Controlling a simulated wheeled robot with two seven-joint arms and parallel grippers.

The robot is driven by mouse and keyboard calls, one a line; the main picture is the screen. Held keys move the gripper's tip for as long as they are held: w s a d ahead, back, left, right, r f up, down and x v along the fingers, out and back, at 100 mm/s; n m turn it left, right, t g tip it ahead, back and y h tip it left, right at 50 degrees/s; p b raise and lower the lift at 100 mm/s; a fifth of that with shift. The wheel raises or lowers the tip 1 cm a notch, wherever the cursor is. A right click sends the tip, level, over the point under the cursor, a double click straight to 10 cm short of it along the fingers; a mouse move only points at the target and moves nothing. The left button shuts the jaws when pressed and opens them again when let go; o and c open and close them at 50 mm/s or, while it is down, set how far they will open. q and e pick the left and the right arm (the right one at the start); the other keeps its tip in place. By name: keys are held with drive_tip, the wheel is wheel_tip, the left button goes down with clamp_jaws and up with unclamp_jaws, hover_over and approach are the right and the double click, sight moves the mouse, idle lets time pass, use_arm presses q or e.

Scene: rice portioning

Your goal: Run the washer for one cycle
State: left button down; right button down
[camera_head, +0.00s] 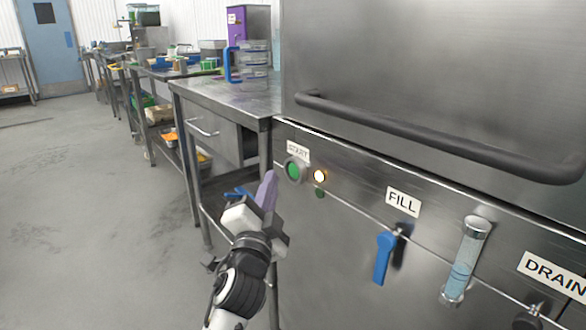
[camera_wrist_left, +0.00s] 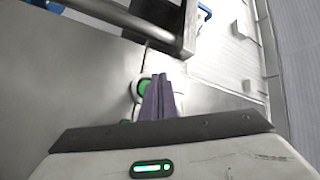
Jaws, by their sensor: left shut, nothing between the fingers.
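The washer (camera_head: 400,75) is a large steel machine filling the right side of the head view. Its front panel has a green round button (camera_head: 295,170) under a START label (camera_head: 298,151), with a glowing lamp (camera_head: 319,176) beside it. My left gripper (camera_head: 267,190) is shut and empty, its purple fingers just below and left of the button. In the left wrist view the closed fingers (camera_wrist_left: 162,95) point at the green button (camera_wrist_left: 145,88) and partly cover it; I cannot tell whether they touch. My right gripper is not in view.
A blue lever (camera_head: 384,258) under a FILL label (camera_head: 403,202), a sight tube (camera_head: 467,258) and a DRAIN label (camera_head: 555,273) are on the panel. A dark handle bar (camera_head: 430,136) runs above. A steel table (camera_head: 225,95) stands left of the washer. The floor (camera_head: 90,220) at left is clear.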

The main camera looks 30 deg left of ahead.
use_arm(q)
drive_tip(key=shift+s+a, duration=0.25)
drive_tip(key=shift+s, duration=0.35)
drive_tip(key=shift+s+a, duration=0.25)
drive_tip(key=shift+s, duration=0.35)
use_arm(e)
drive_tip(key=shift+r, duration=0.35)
